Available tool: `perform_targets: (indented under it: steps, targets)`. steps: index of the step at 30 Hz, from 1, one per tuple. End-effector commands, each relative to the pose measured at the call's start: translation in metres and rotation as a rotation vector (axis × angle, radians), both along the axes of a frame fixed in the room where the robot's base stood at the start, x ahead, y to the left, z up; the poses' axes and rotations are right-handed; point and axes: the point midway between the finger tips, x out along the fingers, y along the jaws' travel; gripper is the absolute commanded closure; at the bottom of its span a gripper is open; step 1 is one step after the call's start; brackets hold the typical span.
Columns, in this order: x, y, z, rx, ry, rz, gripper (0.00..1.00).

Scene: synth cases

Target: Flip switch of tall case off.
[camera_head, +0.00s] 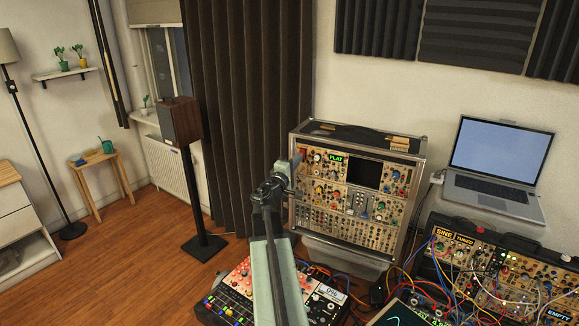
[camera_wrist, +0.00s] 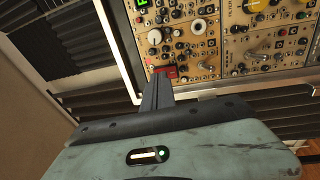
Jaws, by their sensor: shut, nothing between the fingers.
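The tall case (camera_head: 345,228) stands right of the curtain, its front panel full of knobs and jacks, with a green "FLAT" display and a dark screen. Its panel also fills the top of the wrist view (camera_wrist: 215,60). My gripper (camera_head: 297,160) is shut and empty at the left part of the panel. In the wrist view, my gripper (camera_wrist: 163,78) points at a small red part (camera_wrist: 167,71), which looks like the switch. The fingertips partly cover it. I cannot tell whether they touch it or which way it is set.
A laptop (camera_head: 490,192) stands to the right. Smaller cases with patch cables (camera_head: 520,275) lie at the lower right. A mixer (camera_head: 240,292) sits at the bottom, below the tall case. A speaker on a stand (camera_head: 190,155) is left. The wooden floor at left is mostly clear.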

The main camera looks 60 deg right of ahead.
Motion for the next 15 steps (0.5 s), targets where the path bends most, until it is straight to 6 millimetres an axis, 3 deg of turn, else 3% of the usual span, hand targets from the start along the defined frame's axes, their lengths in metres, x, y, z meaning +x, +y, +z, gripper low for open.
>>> perform_targets:
  steps: [6,15]
  targets:
    - [0.003,-0.019,0.003,0.0,0.0,0.004,1.0]
    - [0.004,-0.019,0.003,0.0,0.001,0.006,1.0]
